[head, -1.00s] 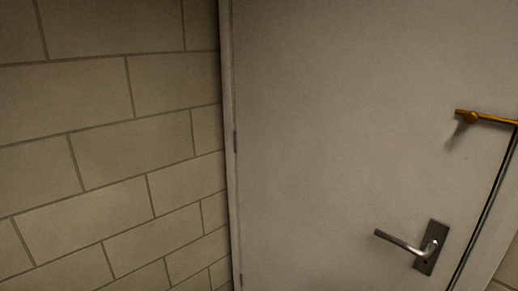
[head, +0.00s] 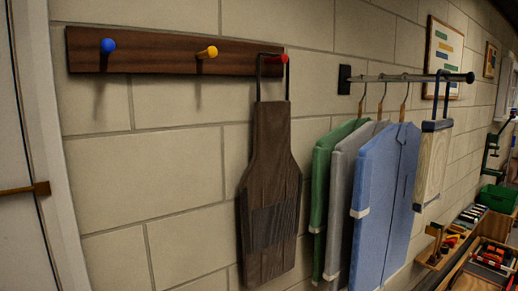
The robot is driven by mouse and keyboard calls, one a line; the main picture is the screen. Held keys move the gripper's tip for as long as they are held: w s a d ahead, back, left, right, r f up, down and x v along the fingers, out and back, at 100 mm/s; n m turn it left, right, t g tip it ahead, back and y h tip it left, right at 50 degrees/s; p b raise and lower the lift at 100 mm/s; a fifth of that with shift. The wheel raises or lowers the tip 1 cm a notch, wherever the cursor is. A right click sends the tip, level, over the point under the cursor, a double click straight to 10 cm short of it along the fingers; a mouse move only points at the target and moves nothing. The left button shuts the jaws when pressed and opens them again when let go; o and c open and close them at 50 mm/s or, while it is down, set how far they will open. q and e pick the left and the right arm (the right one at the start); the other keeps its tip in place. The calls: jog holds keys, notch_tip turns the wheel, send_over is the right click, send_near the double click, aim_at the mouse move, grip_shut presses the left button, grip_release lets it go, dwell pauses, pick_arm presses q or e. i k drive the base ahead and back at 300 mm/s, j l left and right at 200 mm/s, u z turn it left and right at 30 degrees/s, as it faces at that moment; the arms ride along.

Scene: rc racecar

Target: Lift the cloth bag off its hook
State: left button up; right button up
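A beige bag-like thing with a dark top band and dark handles (head: 431,168), which looks like the cloth bag, hangs near the right end of a metal rail on the wall. Its handle loops up to the rail; the exact hook is too small to tell. A dark brown apron (head: 270,190) hangs by its neck loop from the red knob (head: 284,58) of a wooden peg board. Neither of my grippers is in view.
Green (head: 322,190), grey (head: 341,200) and blue (head: 386,200) garments hang on the rail (head: 400,77), left of the bag. The wooden peg board (head: 150,52) has free blue and yellow knobs. A bench with trays (head: 461,277) and a green box (head: 499,198) stands at lower right. A door (head: 20,150) is at left.

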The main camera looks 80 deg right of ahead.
aim_at(436, 134)
jog(key=z, duration=3.65)
jog(key=l+u, duration=0.1)
jog(key=u, duration=0.8)
jog(key=i+l+u, duration=0.1)
jog(key=l+u, duration=1.05)
jog(key=l, duration=1)
jog(key=k+l+u, duration=0.1)
jog(key=l, duration=0.35)
jog(key=k+l, duration=0.1)
jog(key=l, duration=0.35)
jog(key=k+l, duration=0.1)
jog(key=l, duration=0.35)
jog(key=u, duration=0.05)
